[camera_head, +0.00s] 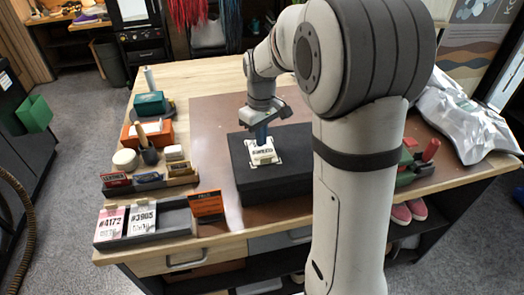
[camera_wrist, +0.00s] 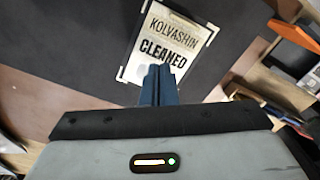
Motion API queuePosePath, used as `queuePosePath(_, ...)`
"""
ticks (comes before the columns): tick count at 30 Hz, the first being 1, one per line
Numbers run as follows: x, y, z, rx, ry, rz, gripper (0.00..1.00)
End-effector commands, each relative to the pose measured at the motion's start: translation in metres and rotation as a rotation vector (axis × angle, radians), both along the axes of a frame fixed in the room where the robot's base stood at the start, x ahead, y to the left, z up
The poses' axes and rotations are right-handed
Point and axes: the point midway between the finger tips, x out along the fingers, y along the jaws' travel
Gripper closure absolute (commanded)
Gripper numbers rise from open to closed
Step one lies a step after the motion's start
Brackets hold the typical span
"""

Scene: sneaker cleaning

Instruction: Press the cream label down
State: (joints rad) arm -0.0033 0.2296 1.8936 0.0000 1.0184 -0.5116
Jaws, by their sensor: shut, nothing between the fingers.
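The cream label (camera_head: 263,153) lies on top of a black box (camera_head: 270,181) on the workbench. In the wrist view the cream label (camera_wrist: 168,45) reads "KOLYASHIN CLEANED" and has a pale border around it. My gripper (camera_head: 262,140) points down at the label, over its far part in the head view. In the wrist view my gripper (camera_wrist: 160,72) has its blue fingers together and empty, at the lower edge of the label and covering a bit of it. I cannot tell whether the fingertips touch it.
A dark tray (camera_head: 168,233) with numbered tags stands at the front left, with an orange card (camera_head: 206,204) at its end. A rack of small cards, a brush and a white round tin (camera_head: 125,159) are behind it. A brown mat (camera_head: 208,128) lies under the box.

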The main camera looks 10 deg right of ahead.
Motion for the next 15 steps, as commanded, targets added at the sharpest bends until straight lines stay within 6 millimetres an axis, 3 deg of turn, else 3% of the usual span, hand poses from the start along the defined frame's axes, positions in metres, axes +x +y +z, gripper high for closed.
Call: queuePosePath(15, -0.0001, 0.0000, -0.0074, 0.000, 0.000, 0.000, 1.00)
